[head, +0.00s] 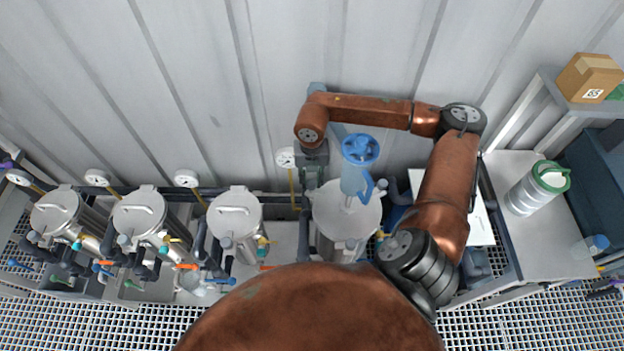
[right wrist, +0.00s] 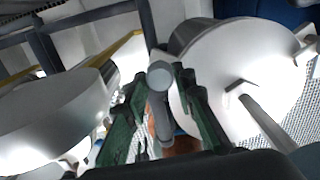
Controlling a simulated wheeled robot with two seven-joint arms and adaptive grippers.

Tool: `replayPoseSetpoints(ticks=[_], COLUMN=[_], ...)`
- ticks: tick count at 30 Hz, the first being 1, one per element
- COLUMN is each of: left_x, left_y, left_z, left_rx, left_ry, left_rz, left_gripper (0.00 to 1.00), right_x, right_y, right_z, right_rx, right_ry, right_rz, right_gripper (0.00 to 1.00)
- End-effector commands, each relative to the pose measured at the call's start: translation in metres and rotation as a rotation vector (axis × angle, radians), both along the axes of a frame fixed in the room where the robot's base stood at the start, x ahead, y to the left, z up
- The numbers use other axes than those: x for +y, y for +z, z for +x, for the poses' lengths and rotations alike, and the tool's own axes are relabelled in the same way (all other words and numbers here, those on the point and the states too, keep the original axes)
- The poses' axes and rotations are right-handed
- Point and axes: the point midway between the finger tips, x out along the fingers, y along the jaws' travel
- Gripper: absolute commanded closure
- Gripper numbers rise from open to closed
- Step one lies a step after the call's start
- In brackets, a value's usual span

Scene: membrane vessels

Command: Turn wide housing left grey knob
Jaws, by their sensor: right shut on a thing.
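My right gripper (head: 310,185) reaches down at the left rear of the rightmost round steel housing (head: 332,222). In the right wrist view, its dark green fingers (right wrist: 160,110) stand on both sides of a grey knob (right wrist: 160,78) and are shut on it. The knob has a round cap and a bar-shaped body pointing toward the gripper's base. In the head view the gripper and arm hide this knob. A round steel lid with a bar handle (right wrist: 245,70) lies right of the fingers in the wrist view. My left gripper is in neither view.
Three narrower steel housings (head: 235,207) stand to the left, with gauges and coloured valves. A white canister (head: 530,190) with a green ring and a cardboard box (head: 588,77) are at right.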

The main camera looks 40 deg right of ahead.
Motion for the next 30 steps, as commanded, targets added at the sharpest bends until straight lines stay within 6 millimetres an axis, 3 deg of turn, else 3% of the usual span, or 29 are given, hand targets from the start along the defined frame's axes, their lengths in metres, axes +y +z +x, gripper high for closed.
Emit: replayPoseSetpoints(ticks=[8, 20, 30], left_x=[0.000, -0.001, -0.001], left_y=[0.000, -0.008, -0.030], left_z=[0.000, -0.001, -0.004], left_rx=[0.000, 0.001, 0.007], left_ry=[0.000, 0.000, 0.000], left_rz=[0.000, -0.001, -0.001], left_gripper=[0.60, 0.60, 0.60], right_x=[-0.001, -0.002, -0.001], right_y=[0.000, -0.001, -0.003], right_z=[0.000, 0.000, 0.000], right_rx=[0.001, 0.000, 0.000], right_ry=[-0.001, 0.082, 0.354], right_rz=[-0.002, -0.004, -0.004], right_gripper=[1.00, 1.00, 1.00])
